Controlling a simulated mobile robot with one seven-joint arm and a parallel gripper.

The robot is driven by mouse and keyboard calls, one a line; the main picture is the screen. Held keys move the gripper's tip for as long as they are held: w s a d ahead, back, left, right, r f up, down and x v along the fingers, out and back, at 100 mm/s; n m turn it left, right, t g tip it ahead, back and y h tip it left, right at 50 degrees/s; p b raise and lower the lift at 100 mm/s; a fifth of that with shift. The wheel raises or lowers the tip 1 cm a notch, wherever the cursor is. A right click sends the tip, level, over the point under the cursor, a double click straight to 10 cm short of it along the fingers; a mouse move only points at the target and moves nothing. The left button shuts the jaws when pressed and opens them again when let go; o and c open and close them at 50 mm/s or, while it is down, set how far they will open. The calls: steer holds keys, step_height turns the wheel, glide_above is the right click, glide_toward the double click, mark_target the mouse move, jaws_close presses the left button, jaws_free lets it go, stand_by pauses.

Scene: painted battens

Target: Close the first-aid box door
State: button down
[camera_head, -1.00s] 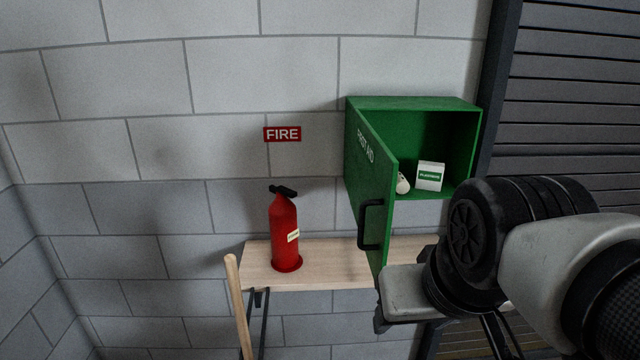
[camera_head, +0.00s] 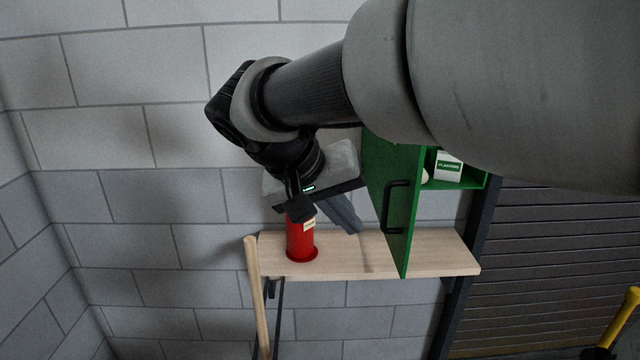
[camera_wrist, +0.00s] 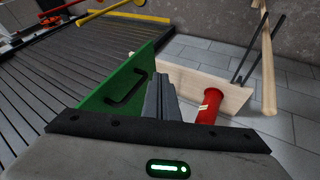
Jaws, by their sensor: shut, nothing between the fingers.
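The green first-aid box (camera_head: 480,181) hangs on the wall, mostly hidden behind my arm in the head view. Its green door (camera_head: 403,225) stands open and sticks out from the wall. A black handle (camera_head: 391,206) is on the door's outer face. The door (camera_wrist: 135,72) and handle (camera_wrist: 126,88) also show in the wrist view. My gripper (camera_head: 345,215) is shut and empty, on the outer-face side of the door, left of it and above the shelf. In the wrist view the fingers (camera_wrist: 160,92) are just right of the door; I cannot tell whether they touch it.
A red fire extinguisher (camera_head: 301,243) stands on the wooden shelf (camera_head: 440,258), partly behind my gripper. A wooden pole (camera_head: 255,290) leans at the shelf's left end. A white carton (camera_head: 448,167) sits in the box. A slatted shutter (camera_head: 560,260) is at right.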

glide_toward(400, 253)
step_height(400, 253, down, 4)
steer(key=w+a, duration=0.2)
steer(key=d+p, duration=0.1)
steer(key=d, duration=0.3)
steer(key=shift+r, duration=0.1)
